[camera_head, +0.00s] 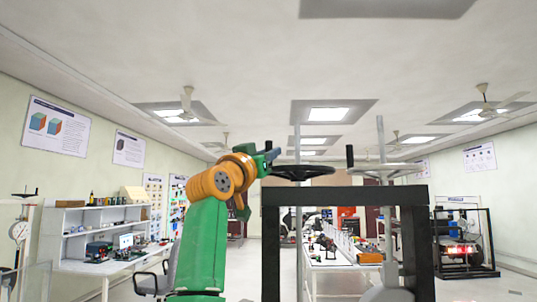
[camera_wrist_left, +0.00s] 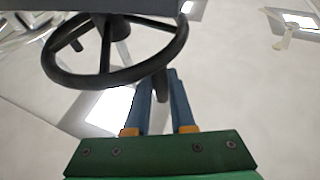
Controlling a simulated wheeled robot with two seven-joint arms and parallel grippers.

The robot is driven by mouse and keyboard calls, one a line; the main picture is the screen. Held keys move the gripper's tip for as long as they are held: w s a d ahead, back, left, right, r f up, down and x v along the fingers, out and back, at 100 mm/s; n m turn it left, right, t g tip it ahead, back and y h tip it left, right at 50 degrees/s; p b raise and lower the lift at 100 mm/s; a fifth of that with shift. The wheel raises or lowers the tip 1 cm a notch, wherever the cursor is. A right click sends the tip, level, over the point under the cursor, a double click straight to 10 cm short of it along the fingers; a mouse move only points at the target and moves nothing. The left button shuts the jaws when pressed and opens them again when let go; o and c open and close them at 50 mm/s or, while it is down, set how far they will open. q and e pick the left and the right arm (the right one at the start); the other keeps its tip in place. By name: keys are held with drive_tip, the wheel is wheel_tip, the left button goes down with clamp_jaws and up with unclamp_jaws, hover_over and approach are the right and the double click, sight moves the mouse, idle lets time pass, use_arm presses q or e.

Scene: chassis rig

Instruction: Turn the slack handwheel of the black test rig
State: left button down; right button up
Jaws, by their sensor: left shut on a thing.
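The black test rig (camera_head: 345,196) stands ahead as a dark square frame. Two handwheels show at its top: a black handwheel (camera_head: 303,173) on the left and a pale grey handwheel (camera_head: 387,169) with an upright black handle (camera_head: 349,156) on the right. I cannot tell which is slack. My left gripper (camera_head: 270,156) is at the left edge of the black handwheel. In the left wrist view, its blue fingers (camera_wrist_left: 162,88) are shut on the dark handle (camera_wrist_left: 161,96) of the black handwheel (camera_wrist_left: 105,82). The fingers partly hide this handle. My right gripper is not in view.
A white workbench with shelves (camera_head: 100,220) stands at the left, with a grey chair (camera_head: 150,284) beside it. A long table (camera_head: 330,262) with equipment lies behind the rig. Another black-framed machine (camera_head: 465,245) stands at the right. The space above the wheels looks clear.

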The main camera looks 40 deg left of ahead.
use_arm(q)
drive_tip(key=shift+d+f+n+g+y+b, duration=0.1)
drive_tip(key=shift+d+n+g+y+b, duration=0.3)
drive_tip(key=shift+y, duration=0.5)
drive_tip(key=n+y, duration=0.1)
drive_tip(key=g+y, duration=0.1)
drive_tip(key=shift+s+d+n+y, duration=0.2)
drive_tip(key=shift+d+n+y, duration=0.15)
drive_tip(key=shift+n+y, duration=0.05)
drive_tip(key=c, duration=0.8)
unclamp_jaws()
drive_tip(key=shift+o, duration=0.2)
drive_tip(key=shift+w+d, duration=0.1)
drive_tip(key=shift+d, duration=0.1)
